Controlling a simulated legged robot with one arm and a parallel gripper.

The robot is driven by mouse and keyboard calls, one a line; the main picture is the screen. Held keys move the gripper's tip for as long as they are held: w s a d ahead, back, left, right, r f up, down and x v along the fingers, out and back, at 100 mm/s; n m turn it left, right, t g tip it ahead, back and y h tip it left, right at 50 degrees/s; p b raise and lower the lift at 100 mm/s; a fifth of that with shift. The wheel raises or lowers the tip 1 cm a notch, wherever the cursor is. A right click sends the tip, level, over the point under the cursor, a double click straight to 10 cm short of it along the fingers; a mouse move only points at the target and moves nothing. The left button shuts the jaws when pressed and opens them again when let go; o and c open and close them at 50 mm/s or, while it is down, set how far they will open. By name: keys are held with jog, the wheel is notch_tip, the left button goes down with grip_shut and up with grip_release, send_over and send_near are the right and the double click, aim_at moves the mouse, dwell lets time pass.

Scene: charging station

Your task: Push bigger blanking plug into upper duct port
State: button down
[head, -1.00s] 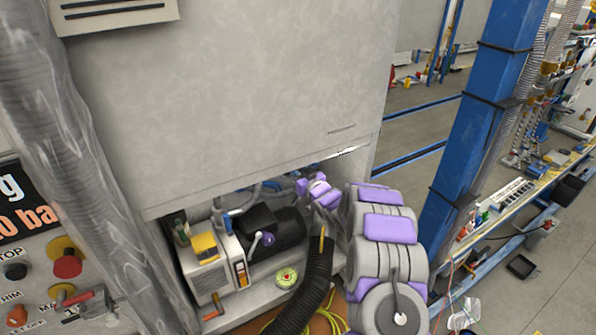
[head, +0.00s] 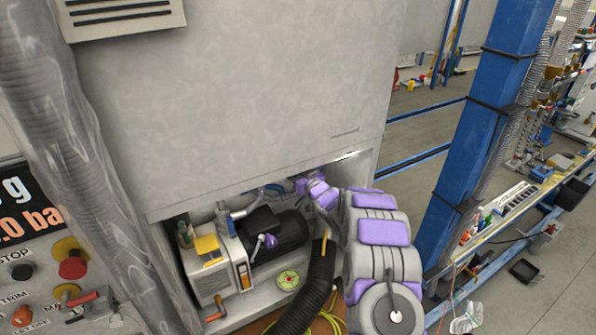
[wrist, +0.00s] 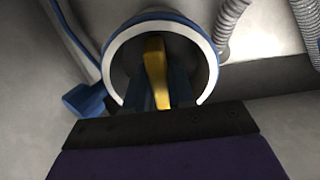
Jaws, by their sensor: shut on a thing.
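In the wrist view, my gripper (wrist: 156,90) is shut on the yellow grip (wrist: 155,70) of what looks like the blanking plug. A dark round face (wrist: 193,66) lies behind the grip. A round port with a white rim and blue outer edge (wrist: 211,63) encircles the grip and my fingers. The lower part of the ring is hidden by my gripper. I cannot tell how deep the plug sits in it. In the head view, my arm reaches into the cabinet opening, and the gripper, plug and port are hidden behind the grey front panel (head: 240,110).
A blue lever-like part (wrist: 85,101) sits left of the port, and a ribbed grey hose (wrist: 231,25) passes to its right. A blue post (head: 485,120) stands right.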

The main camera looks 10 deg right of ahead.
jog(key=c, duration=0.9)
grip_release()
jog(key=p+v, duration=0.1)
jog(key=v, duration=1.6)
jog(key=shift+s+d+f, duration=0.1)
jog(key=shift+s+d, duration=0.05)
jog(key=shift+d, duration=0.05)
